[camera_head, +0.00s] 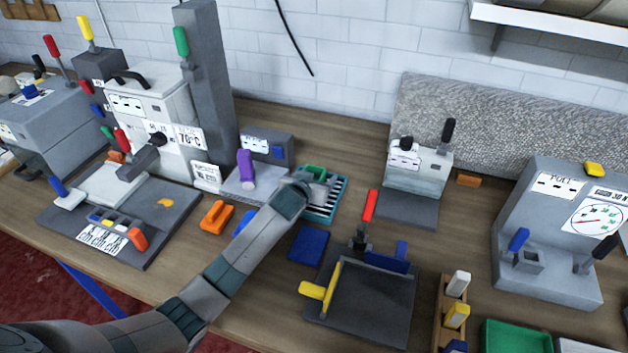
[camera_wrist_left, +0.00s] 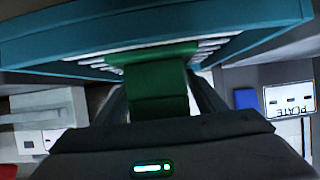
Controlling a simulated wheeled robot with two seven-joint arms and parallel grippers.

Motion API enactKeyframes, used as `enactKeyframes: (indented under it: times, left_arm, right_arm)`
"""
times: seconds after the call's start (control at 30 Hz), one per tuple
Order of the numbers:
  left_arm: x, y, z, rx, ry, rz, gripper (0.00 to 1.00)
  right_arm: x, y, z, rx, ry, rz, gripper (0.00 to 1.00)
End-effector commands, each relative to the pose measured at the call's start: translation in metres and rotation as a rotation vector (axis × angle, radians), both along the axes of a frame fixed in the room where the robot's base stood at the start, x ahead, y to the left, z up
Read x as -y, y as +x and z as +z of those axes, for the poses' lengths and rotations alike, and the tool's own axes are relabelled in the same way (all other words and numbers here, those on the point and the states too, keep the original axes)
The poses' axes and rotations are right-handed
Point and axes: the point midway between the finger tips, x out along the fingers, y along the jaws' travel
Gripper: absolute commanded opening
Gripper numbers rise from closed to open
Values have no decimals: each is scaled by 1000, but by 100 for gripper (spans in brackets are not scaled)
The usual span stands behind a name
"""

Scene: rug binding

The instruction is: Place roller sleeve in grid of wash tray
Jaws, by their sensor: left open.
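The wash tray (camera_head: 325,212) is teal with a grid of light slats and stands on the table near the middle of the head view. Its teal rim fills the top of the left wrist view (camera_wrist_left: 60,50). A green piece (camera_head: 314,171), which looks like the roller sleeve, is at the tray's grid; in the left wrist view (camera_wrist_left: 158,92) it lies between my fingers, its far end against the slats. My left gripper (camera_head: 318,183) is open around it, over the tray. How deep the sleeve sits in the grid is hidden. My right gripper is not in view.
A purple-handled tool (camera_head: 246,170) on a grey block stands left of the tray. Orange clamps (camera_head: 216,216) and a blue block (camera_head: 308,245) lie nearby. A grey machine (camera_head: 418,170) stands to the right. A dark fixture with a yellow lever (camera_head: 322,290) is in front.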

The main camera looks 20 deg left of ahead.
Motion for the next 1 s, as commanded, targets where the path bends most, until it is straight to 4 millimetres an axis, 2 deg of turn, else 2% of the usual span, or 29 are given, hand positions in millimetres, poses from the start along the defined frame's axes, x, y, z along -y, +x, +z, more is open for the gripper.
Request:
enactKeyframes:
  times: [0.17,0.37,0.8,1.0]
  left_arm:
    - [0,-4,4,1,0,-1,64]
    - [0,-20,11,1,0,-1,64]
    - [-2,-78,39,2,-1,-1,64]
    - [-3,-98,50,2,0,0,64]
  right_arm:
    - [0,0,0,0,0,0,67]
    - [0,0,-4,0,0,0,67]
    - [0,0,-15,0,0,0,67]
    - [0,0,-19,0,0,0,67]
